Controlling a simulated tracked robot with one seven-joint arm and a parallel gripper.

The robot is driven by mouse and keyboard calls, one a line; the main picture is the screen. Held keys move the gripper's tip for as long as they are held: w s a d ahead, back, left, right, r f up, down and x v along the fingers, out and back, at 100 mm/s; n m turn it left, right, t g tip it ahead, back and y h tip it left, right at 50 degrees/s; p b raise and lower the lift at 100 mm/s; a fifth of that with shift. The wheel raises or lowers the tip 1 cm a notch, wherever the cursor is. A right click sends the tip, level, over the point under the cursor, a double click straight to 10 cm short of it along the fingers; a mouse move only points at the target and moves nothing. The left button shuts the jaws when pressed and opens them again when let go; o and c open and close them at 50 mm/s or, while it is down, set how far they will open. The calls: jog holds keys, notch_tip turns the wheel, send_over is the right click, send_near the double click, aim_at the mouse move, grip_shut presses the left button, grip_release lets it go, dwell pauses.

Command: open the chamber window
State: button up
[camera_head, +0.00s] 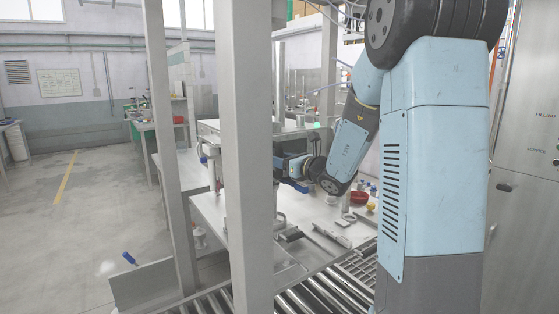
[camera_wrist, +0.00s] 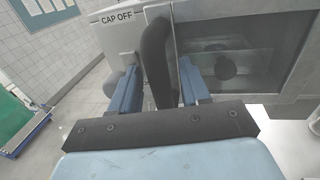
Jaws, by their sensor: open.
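The chamber window (camera_wrist: 265,62) fills the right of the wrist view, a grey-framed clear pane that looks shut. A round dark knob-like shape (camera_wrist: 226,68) shows at the pane. A thick black upright handle (camera_wrist: 156,48) stands at the window's left edge. My gripper (camera_wrist: 160,85) is open, its two blue fingers on either side of the handle. I cannot tell whether either finger touches it. In the head view my gripper (camera_head: 290,166) is at the end of the arm, partly behind a grey post. The post hides most of the chamber there.
A pale panel marked CAP OFF (camera_wrist: 117,24) is just left of the handle. In the head view a grey post (camera_head: 247,200) stands in front of the steel worktop (camera_head: 300,205). A red bowl (camera_head: 359,197) and small parts lie there, above a roller conveyor (camera_head: 325,294).

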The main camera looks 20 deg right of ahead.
jog(key=shift+w+a, duration=0.15)
jog(key=shift+w, duration=0.1)
grip_shut()
dwell(0.4)
